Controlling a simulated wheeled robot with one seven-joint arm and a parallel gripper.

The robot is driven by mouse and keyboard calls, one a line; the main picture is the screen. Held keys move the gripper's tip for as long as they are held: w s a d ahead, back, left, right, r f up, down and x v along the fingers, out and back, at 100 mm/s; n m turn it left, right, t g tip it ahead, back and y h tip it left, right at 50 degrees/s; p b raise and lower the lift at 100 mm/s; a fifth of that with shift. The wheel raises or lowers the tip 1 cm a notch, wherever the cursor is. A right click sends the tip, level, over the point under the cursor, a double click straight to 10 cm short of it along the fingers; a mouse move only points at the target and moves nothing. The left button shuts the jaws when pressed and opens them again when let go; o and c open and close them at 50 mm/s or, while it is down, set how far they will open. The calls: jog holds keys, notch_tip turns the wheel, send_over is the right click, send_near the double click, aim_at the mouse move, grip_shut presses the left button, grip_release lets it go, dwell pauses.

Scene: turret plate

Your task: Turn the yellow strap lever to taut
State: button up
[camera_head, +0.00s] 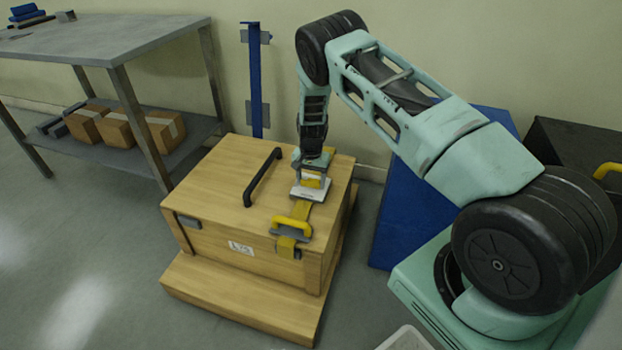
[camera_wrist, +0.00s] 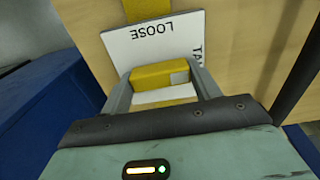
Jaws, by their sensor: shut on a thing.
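The yellow strap lever (camera_wrist: 160,73) is between the two fingers of my gripper (camera_wrist: 165,88) in the wrist view, and the gripper is shut on it. In the head view my gripper (camera_head: 312,187) reaches down to the top of the wooden crate (camera_head: 222,185), with a little yellow of the lever showing between its fingers. Under the lever is a white plate (camera_wrist: 165,35). It reads LOOSE, upside down in the wrist view, and the start of a second word, "TA", shows at its right. The gripper hides the lever's lower part. A yellow strap (camera_head: 301,209) runs from the plate towards the crate's front edge.
A yellow handle (camera_head: 293,220) sits on a grey buckle at the crate's front edge. A black bar handle (camera_head: 262,177) stands on the lid, left of my gripper. A blue block (camera_head: 398,222) is to the right. A grey table (camera_head: 110,42) stands behind left.

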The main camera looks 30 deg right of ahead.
aim_at(311, 180)
jog(key=shift+m, duration=0.3)
jog(key=o, duration=1)
notch_tip(311, 180, up, 17)
jog(key=p, duration=0.3)
jog(key=shift+r, duration=0.2)
